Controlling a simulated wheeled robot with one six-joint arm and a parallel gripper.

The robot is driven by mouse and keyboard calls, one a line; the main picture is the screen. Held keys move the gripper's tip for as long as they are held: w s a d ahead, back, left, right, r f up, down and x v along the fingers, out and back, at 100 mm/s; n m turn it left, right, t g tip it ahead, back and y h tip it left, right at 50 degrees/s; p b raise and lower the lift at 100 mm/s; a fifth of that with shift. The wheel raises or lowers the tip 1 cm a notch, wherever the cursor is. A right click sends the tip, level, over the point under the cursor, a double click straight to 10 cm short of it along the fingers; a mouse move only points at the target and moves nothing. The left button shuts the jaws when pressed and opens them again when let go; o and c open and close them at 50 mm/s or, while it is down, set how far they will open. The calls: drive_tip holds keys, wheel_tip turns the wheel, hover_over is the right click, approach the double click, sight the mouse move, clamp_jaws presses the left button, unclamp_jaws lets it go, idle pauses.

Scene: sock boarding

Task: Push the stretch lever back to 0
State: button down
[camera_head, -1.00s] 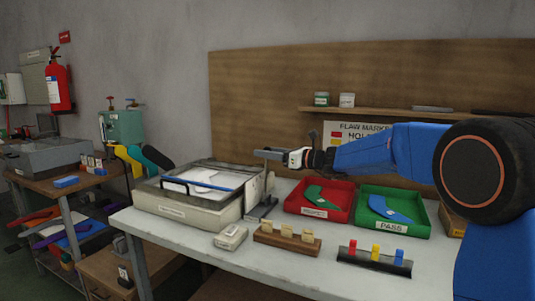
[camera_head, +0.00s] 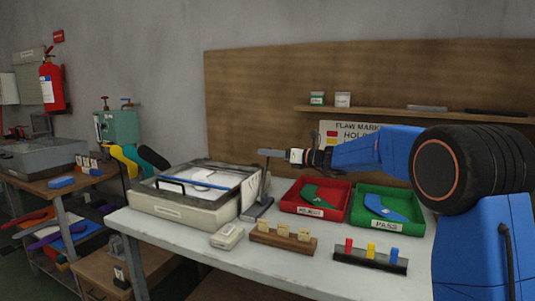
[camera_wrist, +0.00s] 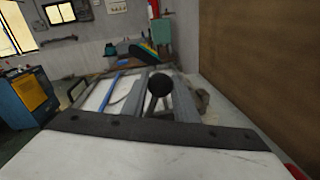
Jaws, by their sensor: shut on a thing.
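The stretch lever (camera_wrist: 160,86) shows in the wrist view as a round black knob on a grey stem. It stands between the two grey fingers of my gripper (camera_wrist: 161,98), which is shut on it. In the head view my gripper (camera_head: 273,153) reaches in from the right, level, above the right end of the boarding machine (camera_head: 176,211). The lever's lower part and base (camera_head: 258,210) show below the fingertips there. The knob is hidden by the fingers in that view. Any scale marks are too small to read.
A red tray (camera_head: 303,210) and a green PASS tray (camera_head: 383,225) stand right of the lever. A wooden block (camera_head: 283,240), a small grey box (camera_head: 227,236) and a rack with coloured pegs (camera_head: 370,257) lie in front. A board with a shelf (camera_head: 400,112) stands behind.

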drive_tip(key=shift+w+f, duration=0.1)
drive_tip(key=c, duration=1.4)
unclamp_jaws()
drive_tip(key=shift+d, duration=0.1)
drive_tip(key=v, duration=1.7)
drive_tip(key=shift+d, duration=0.1)
